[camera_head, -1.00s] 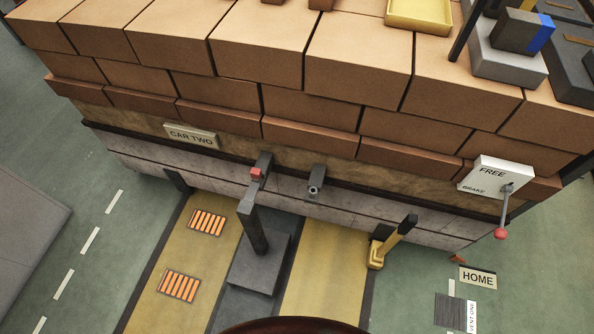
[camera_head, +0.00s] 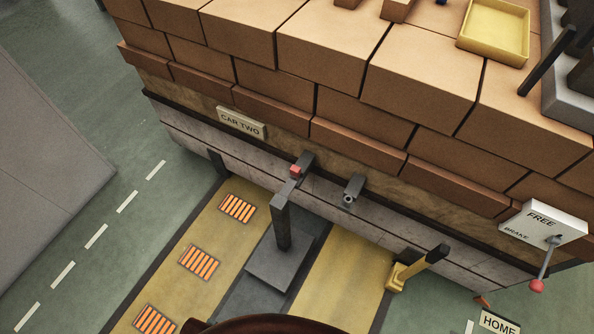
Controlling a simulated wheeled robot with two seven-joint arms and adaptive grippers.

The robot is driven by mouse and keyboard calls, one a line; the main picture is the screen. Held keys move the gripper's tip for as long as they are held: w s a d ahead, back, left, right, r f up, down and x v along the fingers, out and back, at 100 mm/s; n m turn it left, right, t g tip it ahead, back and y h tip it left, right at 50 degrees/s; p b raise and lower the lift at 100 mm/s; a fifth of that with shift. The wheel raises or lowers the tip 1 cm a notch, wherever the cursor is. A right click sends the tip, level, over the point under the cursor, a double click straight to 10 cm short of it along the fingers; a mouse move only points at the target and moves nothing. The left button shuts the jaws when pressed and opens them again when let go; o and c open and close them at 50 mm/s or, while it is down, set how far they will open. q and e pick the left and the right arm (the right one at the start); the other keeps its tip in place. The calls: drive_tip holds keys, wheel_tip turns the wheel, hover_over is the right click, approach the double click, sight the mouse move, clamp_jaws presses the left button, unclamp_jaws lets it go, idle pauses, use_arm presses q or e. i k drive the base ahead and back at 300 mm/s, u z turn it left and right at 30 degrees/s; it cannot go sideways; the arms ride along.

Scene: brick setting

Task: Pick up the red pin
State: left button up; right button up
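A small red block-like piece (camera_head: 295,169), which looks like the red pin, sits at the top of a dark grey post and bar (camera_head: 282,215) in front of the car's lower edge. The post stands on a grey block on the floor. The bar reaches toward the car marked CAR TWO (camera_head: 241,122). Neither of my grippers is in view, and nothing is seen touching the red piece.
A grey fitting with a round hole (camera_head: 353,190) juts from the car right of the post. A yellow-based stop (camera_head: 408,268) stands further right. A FREE/BRAKE box (camera_head: 545,222) carries a red-knobbed lever (camera_head: 538,283). A yellow tray (camera_head: 494,32) lies on the stacked bricks.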

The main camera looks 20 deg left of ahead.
sight(295, 171)
drive_tip(key=u, duration=0.05)
drive_tip(key=k, duration=0.4)
drive_tip(key=u, duration=1.5)
drive_tip(key=i, duration=1.35)
drive_tip(key=z, duration=0.65)
